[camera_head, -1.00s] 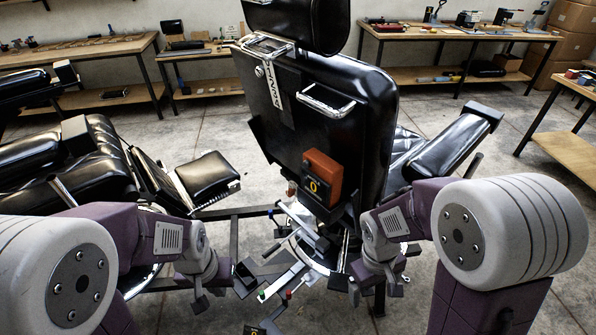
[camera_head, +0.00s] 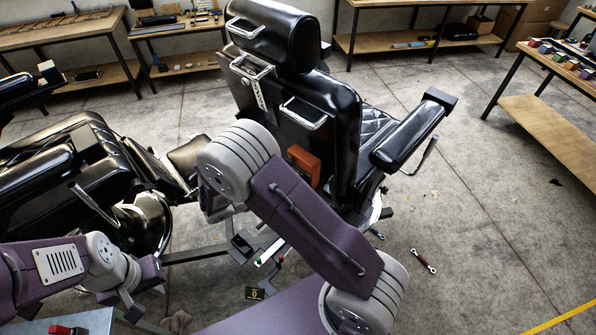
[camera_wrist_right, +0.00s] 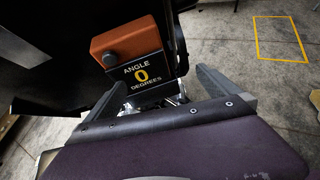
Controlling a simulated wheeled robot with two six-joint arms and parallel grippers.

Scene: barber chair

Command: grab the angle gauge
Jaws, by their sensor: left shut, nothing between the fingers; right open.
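The angle gauge is an orange box on the black chair back; its upper part (camera_head: 304,163) shows in the head view beside my right arm. In the right wrist view the angle gauge (camera_wrist_right: 126,45) is close, with a black plate reading "ANGLE 0 DEGREES" below its orange body. My right gripper (camera_wrist_right: 162,92) is open, its two fingers spread on either side of the lower plate, with no grip on it. In the head view my right gripper is hidden behind my arm. My left gripper (camera_head: 130,306) is shut and empty at the lower left, far from the gauge.
The black barber chair (camera_head: 335,115) has chrome handles on its back. Another black chair (camera_head: 60,165) stands at the left. Workbenches (camera_head: 550,130) line the back and right.

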